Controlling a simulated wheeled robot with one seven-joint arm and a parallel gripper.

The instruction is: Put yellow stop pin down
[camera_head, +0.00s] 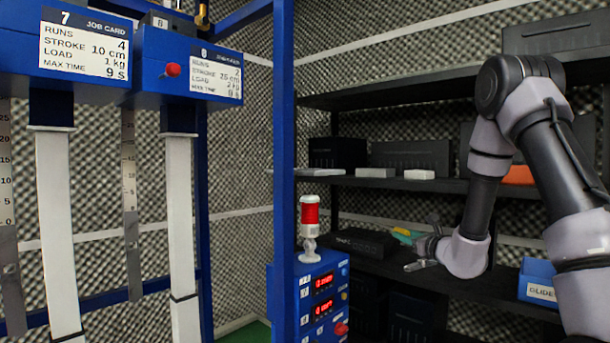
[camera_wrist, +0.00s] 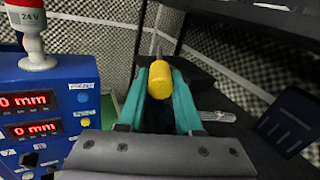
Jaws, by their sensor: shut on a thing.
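The yellow stop pin (camera_wrist: 159,80) is a short yellow cylinder with a thin metal tip at its far end. My gripper (camera_wrist: 160,100) is shut on it, with its teal fingers on both sides of the yellow part in the wrist view. In the head view my gripper (camera_head: 408,236) is in front of the dark shelf unit, right of the blue control box. There the pin (camera_head: 401,231) shows only as a small yellow spot at the fingertips.
The blue control box (camera_head: 306,310) with red displays and a red signal lamp (camera_head: 310,213) stands left of my gripper. A blue bin (camera_head: 538,283) sits on the shelf at right. Job cards 7 (camera_head: 84,45) and 8 (camera_head: 215,78) mark two blue units at left.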

